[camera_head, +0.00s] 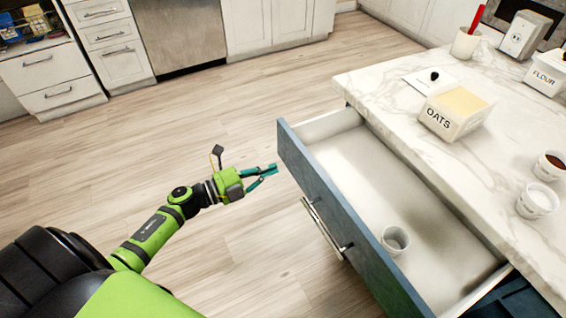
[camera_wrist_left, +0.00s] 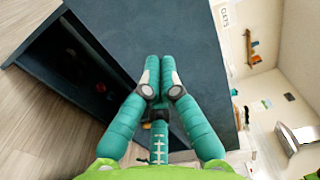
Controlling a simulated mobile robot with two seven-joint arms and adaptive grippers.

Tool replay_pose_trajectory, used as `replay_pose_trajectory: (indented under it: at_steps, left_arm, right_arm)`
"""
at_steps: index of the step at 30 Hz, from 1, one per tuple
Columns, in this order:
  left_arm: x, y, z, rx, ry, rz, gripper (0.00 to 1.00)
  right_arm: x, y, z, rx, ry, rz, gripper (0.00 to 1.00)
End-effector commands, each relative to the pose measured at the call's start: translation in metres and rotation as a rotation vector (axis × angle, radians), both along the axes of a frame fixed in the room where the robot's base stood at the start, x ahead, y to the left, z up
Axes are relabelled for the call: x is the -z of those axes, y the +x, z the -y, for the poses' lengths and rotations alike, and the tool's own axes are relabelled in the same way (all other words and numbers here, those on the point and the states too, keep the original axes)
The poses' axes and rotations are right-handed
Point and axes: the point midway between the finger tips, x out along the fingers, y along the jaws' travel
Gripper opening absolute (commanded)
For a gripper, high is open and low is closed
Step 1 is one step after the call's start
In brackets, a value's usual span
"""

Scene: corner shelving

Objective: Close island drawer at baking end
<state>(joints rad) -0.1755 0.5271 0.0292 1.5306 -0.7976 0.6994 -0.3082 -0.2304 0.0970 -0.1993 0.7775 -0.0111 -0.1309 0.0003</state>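The island drawer (camera_head: 345,160) is pulled far out from under the marble worktop. Its dark blue front (camera_head: 330,205) has a metal bar handle (camera_head: 325,228) low on the outer face. A small white cup (camera_head: 395,240) stands inside toward the near end. My left gripper (camera_head: 276,169) is left of the drawer front's far end, with a small gap seen from above. Its teal fingers come together at the tips with nothing between them. In the left wrist view the fingertips (camera_wrist_left: 160,72) point at a dark blue panel (camera_wrist_left: 195,50), apparently the drawer front. My right gripper is not in view.
On the marble worktop (camera_head: 385,95) stand an oats box (camera_head: 455,112), a flour box (camera_head: 546,74), several cups and a utensil pot (camera_head: 465,43). Wooden floor (camera_head: 200,130) lies clear left of the drawer. White cabinets (camera_head: 50,80) and a steel appliance (camera_head: 180,32) line the back.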

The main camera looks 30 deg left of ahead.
Motion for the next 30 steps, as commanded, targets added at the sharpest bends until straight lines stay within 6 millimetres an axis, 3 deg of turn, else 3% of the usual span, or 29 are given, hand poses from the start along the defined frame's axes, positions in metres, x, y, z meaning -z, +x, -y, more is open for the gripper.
replay_pose_trajectory:
  at_steps: [3, 9, 24, 30]
  left_arm:
    - [-0.002, 0.018, 0.012, -0.001, -0.002, 0.002, 0.00]
    - [0.000, 0.033, 0.024, -0.002, -0.001, 0.000, 0.00]
    - [0.001, 0.037, 0.027, -0.001, 0.000, -0.001, 0.00]
    - [0.000, 0.050, 0.037, 0.000, -0.001, 0.002, 0.00]
  right_arm:
    - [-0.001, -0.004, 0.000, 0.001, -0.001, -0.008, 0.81]
    - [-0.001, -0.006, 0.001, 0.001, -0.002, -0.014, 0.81]
    - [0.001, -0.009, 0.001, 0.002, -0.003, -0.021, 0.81]
    - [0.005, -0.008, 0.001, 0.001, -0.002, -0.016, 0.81]
